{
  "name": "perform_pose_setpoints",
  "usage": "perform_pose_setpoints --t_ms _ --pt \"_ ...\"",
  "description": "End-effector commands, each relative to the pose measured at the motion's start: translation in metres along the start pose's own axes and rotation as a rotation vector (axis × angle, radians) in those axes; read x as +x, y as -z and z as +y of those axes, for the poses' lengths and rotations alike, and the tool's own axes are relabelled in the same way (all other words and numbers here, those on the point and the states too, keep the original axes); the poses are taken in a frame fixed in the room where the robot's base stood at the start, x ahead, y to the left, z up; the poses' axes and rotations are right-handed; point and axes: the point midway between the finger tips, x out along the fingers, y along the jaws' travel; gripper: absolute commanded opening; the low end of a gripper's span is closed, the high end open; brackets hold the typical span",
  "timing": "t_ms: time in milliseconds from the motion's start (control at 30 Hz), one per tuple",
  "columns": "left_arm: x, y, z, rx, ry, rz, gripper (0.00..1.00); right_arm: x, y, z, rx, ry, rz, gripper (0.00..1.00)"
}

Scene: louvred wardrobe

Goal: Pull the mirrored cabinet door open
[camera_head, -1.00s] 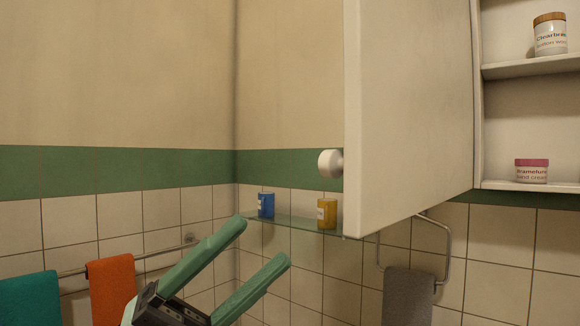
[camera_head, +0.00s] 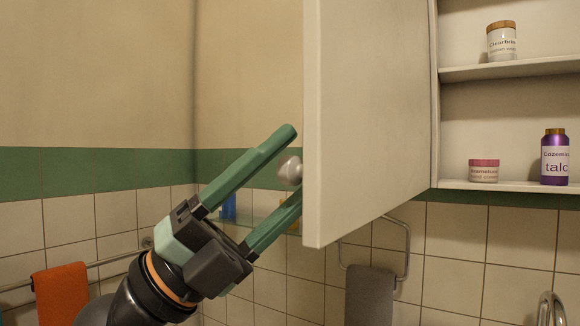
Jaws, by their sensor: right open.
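The cabinet door (camera_head: 375,110) stands open, swung out from the cabinet, with its pale inner face towards me. Its mirrored face is turned away and hidden. A round white knob (camera_head: 290,171) sticks out to the left of the door's free edge. My right gripper (camera_head: 292,163) reaches up from the lower left with its green fingers open. The fingertips lie above and below the knob in the picture, with the knob between them. The lower finger ends close to the door's edge; I cannot tell whether either finger touches. My left gripper is not in view.
Open cabinet shelves (camera_head: 510,73) at right hold a wooden-lidded jar (camera_head: 502,42), a pink-lidded jar (camera_head: 484,172) and a purple talc bottle (camera_head: 555,158). Below hang a grey towel (camera_head: 369,295) and, at left, an orange towel (camera_head: 61,295). A blue container (camera_head: 229,207) is partly hidden behind my gripper.

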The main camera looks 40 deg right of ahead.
Motion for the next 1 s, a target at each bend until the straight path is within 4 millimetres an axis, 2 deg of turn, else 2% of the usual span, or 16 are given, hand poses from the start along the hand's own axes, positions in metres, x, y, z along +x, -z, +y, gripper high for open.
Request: perform_pose_setpoints --t_ms 333,900,1000 --pt "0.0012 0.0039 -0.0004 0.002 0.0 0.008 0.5 0.0044 0.0002 0.0001 0.0 0.0 0.001 0.63" --pt "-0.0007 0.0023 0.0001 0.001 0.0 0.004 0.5 0.004 0.0001 -0.0002 0.0 0.001 0.0 0.0" --pt "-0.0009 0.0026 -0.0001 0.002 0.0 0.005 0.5 0.0039 0.0001 -0.0002 0.0 0.001 0.0 0.0"
